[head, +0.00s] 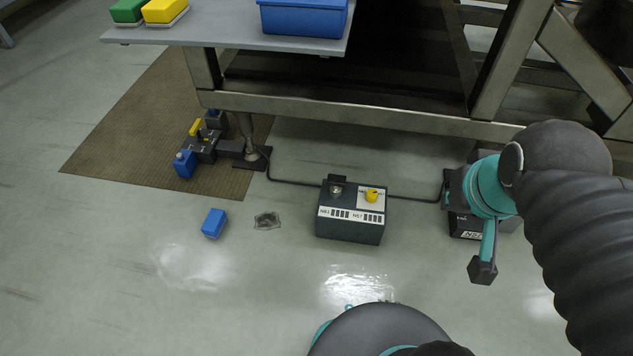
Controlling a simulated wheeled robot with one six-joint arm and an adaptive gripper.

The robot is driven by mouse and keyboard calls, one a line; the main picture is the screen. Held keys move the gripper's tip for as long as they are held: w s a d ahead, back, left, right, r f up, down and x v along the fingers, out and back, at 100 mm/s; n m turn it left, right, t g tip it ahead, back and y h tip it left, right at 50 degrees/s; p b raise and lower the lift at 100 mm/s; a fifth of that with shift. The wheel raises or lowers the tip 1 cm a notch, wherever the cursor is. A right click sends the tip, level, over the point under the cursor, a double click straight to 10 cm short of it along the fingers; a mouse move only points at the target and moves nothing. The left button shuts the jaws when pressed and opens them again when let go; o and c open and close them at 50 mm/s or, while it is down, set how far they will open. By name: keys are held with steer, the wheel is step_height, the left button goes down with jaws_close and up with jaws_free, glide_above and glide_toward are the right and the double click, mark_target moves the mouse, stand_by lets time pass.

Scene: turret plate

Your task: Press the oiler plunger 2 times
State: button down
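A dark box (348,228) with white label strips stands on the floor near the middle of the head view. Its top carries a round metallic knob (336,190) on the left and a yellow knob (373,195) on a white plate on the right. I cannot tell for sure which part is the oiler plunger. My gripper (483,270) is at the right, with a teal finger and dark tip pointing down, apart from the dark box. Only one finger shows clearly, so its opening is hidden. Another dark labelled box (466,226) stands behind it, partly covered.
A metal-framed bench (400,112) stands behind the boxes. A blue bin (303,18) and yellow and green blocks are on its grey shelf. A blue block (214,223) and a dark stain lie on the floor. A low fixture (203,145) stands on a brown mat. Cables run along the floor.

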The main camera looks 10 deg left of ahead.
steer(key=shift+w, duration=0.15)
steer(key=w+a+f+n+t+b, duration=0.1)
steer(key=w+f+n, duration=0.3)
steer(key=w, duration=1)
steer(key=w+a+f+n+t+b, duration=0.15)
steer(key=w+f+n, duration=0.3)
steer(key=w, duration=0.95)
steer(key=w+a+f+n+y, duration=0.3)
steer(key=a+f, duration=0.5)
steer(key=f, duration=0.3)
steer(key=w+a+f+n+g+y, duration=0.1)
steer(key=w+a+f+n+y, duration=0.2)
steer(key=w+a+f+n, duration=0.2)
steer(key=w+a+f, duration=0.1)
steer(key=a+f, duration=0.2)
steer(key=f, duration=0.4)
steer(key=shift+f, duration=0.3)
steer(key=shift+f+n, duration=0.15)
steer(key=shift+n, duration=0.1)
